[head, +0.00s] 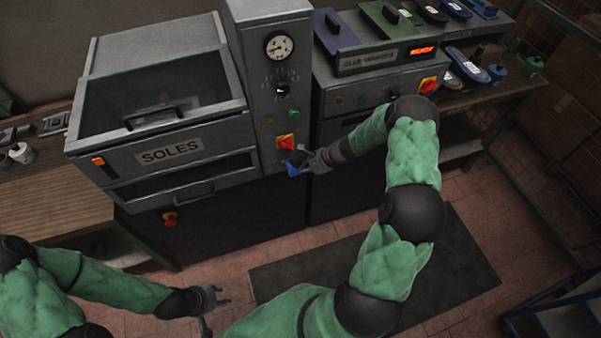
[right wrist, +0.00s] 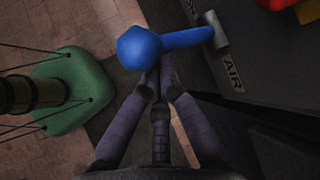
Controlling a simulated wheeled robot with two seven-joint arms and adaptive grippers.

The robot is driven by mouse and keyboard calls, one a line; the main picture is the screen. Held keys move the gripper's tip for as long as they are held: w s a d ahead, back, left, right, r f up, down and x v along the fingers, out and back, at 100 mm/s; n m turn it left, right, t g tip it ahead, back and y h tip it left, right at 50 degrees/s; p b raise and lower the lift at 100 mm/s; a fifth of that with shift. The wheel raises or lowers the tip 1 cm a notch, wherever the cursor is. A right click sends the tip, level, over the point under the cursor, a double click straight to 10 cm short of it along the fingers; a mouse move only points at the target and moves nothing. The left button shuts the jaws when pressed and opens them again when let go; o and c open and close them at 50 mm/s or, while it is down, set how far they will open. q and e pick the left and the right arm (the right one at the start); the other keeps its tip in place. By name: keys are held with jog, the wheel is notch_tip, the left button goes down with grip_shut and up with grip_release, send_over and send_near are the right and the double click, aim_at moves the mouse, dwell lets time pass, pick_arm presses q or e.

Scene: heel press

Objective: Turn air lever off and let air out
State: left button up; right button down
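The blue air lever (head: 292,169) sits low on the front of the soles press, below a red and yellow switch. In the right wrist view the lever (right wrist: 140,48) points left from a metal valve stem (right wrist: 215,35), beside a label reading AIR (right wrist: 233,76). My right gripper (head: 303,161) is at the lever. In the right wrist view its fingers converge close together just below the lever's rounded end, which hides the fingertips. Whether they grip it I cannot tell. My left gripper (head: 216,302) is open and empty, low above the floor. The pressure gauge (head: 279,45) is on the press column.
The soles press (head: 170,152) stands beside a glue machine (head: 367,60). Red and yellow switches (head: 286,141) and a red knob (head: 170,219) protrude from the press front. A dark mat (head: 450,270) covers the floor. A blue cart (head: 560,315) stands lower right.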

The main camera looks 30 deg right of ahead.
jog(key=shift+w+d+r, duration=0.1)
jog(key=shift+r, duration=0.05)
dwell(0.4)
notch_tip(320, 180, down, 4)
jog(key=b, duration=0.4)
jog(key=s+d+r+p, duration=0.2)
jog(key=d+r, duration=0.5)
jog(key=shift+r, duration=0.35)
jog(key=shift+w, duration=0.1)
